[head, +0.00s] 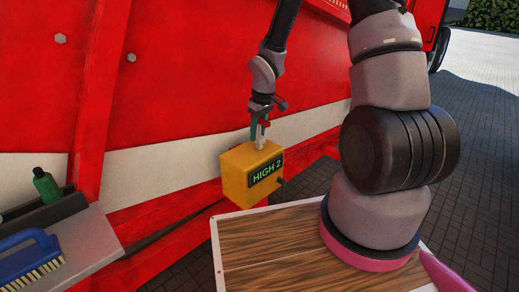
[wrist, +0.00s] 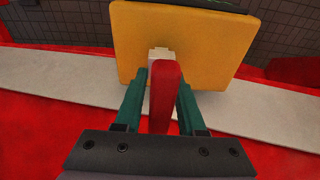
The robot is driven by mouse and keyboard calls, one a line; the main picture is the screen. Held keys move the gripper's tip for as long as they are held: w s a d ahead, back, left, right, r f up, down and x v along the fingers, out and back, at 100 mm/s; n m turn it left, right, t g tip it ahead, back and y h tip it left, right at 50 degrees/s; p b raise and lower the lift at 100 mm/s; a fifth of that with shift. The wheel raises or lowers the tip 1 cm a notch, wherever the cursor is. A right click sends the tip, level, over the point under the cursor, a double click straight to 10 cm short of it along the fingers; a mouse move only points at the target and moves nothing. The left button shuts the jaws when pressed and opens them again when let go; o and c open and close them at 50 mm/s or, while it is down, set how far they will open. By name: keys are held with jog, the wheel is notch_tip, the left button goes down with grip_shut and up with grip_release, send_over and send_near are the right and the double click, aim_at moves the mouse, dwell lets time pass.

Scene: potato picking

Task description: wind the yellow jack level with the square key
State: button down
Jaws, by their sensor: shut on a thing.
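The yellow jack (head: 240,184) is a box beside the red machine, with a dark display reading "HIGH 2" on its front. A dark peg sticks out at its lower right. In the wrist view its yellow face (wrist: 200,45) fills the top middle. My gripper (head: 261,128) is just above the jack, its green fingers shut on the red handle of the key (wrist: 162,100). A pale square piece (wrist: 158,54) is at the handle's far end, against the jack. Whether the key is fully seated there is hidden.
A wooden-topped board (head: 270,245) with a pale rim lies in front, under my arm. At left a grey shelf (head: 85,245) holds a blue brush (head: 30,262) and a green bottle (head: 46,184). The red machine wall (head: 180,90) rises close behind the jack.

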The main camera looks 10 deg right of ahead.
jog(key=shift+f, duration=1.05)
jog(key=m, duration=0.4)
jog(key=shift+w+h, duration=0.1)
jog(key=shift+h, duration=0.2)
jog(key=m, duration=0.2)
jog(key=shift+d+m, duration=0.1)
jog(key=shift+m, duration=0.3)
jog(key=m+h, duration=0.1)
jog(key=m, duration=0.3)
jog(key=shift+d, duration=0.2)
jog(key=m, duration=0.4)
jog(key=shift+d+h, duration=0.15)
jog(key=shift+h, duration=0.15)
jog(key=shift+n, duration=0.5)
